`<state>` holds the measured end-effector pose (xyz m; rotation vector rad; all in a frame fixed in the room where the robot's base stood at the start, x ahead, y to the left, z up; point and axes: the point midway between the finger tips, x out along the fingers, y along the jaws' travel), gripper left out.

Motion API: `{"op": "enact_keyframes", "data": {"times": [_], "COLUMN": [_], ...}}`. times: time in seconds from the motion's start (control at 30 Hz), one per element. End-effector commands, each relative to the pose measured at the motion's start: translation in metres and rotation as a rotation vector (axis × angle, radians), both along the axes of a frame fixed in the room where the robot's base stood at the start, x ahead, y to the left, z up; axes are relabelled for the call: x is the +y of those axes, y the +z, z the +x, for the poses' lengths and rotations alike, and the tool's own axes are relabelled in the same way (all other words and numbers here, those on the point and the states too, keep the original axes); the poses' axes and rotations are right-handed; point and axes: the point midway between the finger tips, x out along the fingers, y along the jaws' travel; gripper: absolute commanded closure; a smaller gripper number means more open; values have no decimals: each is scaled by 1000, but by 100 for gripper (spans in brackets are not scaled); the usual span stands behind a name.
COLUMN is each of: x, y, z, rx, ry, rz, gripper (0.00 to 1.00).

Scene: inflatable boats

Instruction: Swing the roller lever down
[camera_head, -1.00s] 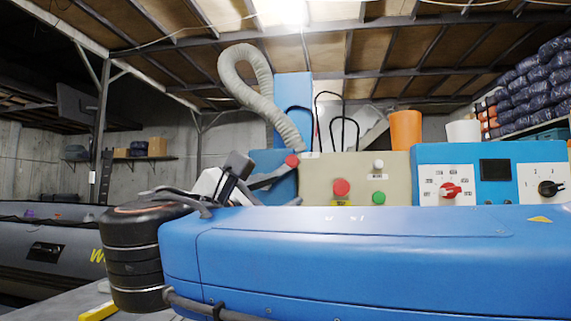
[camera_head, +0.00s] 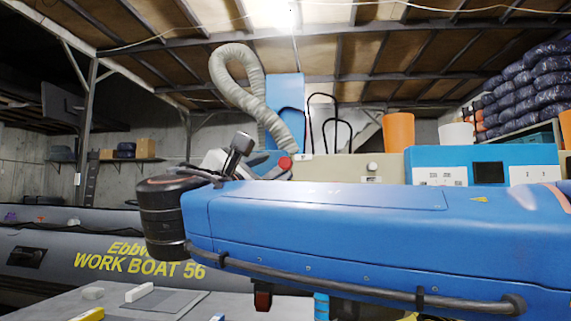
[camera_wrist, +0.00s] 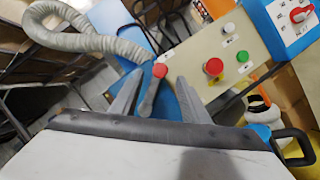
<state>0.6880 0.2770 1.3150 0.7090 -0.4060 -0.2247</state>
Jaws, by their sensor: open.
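The roller lever (camera_wrist: 150,93) is a grey arm with a red knob on its end. In the wrist view it stands in front of a blue machine part, with the knob toward the top. My gripper (camera_wrist: 158,82) is open, its two grey fingers either side of the lever in the picture. I cannot tell whether either finger touches it. In the head view the lever's red knob (camera_head: 285,163) shows just above my blue arm, and the rest is mostly hidden by my wrist.
A beige panel with a red button (camera_wrist: 213,67) and a green button (camera_wrist: 229,29) stands right of the lever. A ribbed hose (camera_head: 240,85) loops above. A grey work boat (camera_head: 70,240) lies left. A table (camera_head: 150,300) is at the lower left.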

Motion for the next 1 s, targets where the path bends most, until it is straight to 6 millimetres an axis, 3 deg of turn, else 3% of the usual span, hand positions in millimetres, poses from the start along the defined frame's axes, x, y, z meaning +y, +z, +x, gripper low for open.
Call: {"op": "enact_keyframes", "data": {"times": [0.3, 0.5, 0.97, 1.0], "x": [-17, -24, -26, -26], "y": [14, 19, 22, 22], "z": [44, 62, 69, 69], "rx": [0, 0, 0, 0], "ry": [-3, -2, 0, 0], "rz": [1, 1, 1, 1], "gripper": [58, 58, 58, 68]}}
